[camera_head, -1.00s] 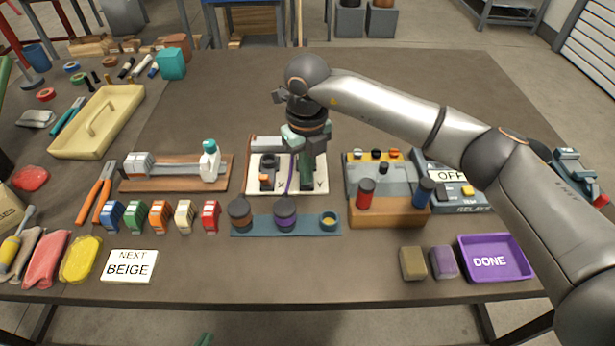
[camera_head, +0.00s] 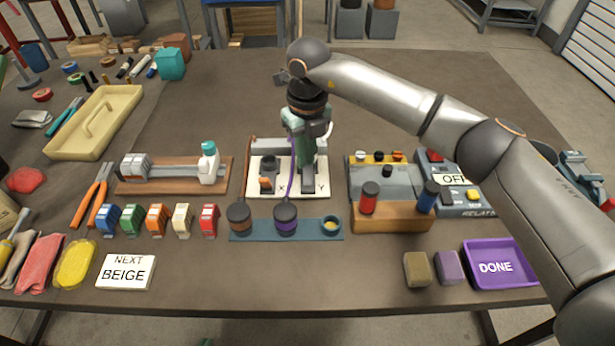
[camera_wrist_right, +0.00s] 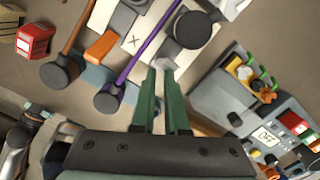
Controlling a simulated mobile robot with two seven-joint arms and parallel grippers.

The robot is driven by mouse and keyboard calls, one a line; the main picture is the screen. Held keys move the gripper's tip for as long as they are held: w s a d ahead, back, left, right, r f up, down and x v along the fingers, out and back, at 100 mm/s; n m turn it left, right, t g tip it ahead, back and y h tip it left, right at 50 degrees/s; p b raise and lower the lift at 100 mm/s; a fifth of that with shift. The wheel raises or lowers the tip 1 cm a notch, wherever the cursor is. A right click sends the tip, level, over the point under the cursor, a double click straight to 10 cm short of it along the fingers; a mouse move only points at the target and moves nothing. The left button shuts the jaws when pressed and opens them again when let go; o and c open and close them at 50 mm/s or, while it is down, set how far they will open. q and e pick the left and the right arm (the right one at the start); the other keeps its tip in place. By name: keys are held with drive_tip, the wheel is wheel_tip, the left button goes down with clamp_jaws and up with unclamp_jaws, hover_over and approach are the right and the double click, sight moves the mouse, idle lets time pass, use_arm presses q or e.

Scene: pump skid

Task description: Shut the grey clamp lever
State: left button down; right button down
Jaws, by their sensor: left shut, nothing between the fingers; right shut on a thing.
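A white board (camera_head: 254,190) marked X and Y lies mid-table with the clamps on it. My right gripper (camera_head: 307,166) points down over its Y side. In the right wrist view its green fingers (camera_wrist_right: 162,72) are shut on the end of the grey clamp lever (camera_wrist_right: 163,62). Most of that lever is hidden by the gripper in the head view, so I cannot tell its angle. Only a small green tip of my left gripper (camera_head: 207,342) shows at the bottom edge.
A wooden stand with a white bottle (camera_head: 208,163) is on the left.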

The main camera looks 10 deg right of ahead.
drive_tip(key=shift+s+d+f+g+p, duration=0.1)
drive_tip(key=shift+s+g+p, duration=0.1)
drive_tip(key=shift+s+p, duration=0.25)
drive_tip(key=shift+s+d+f+g+p, duration=0.1)
drive_tip(key=shift+s+g+p, duration=0.15)
drive_tip(key=shift+s, duration=0.2)
wheel_tip(320, 180, up, 3)
drive_tip(key=shift+a+r+p, duration=0.15)
drive_tip(key=shift+r+p, duration=0.05)
drive_tip(key=shift+p, duration=0.95)
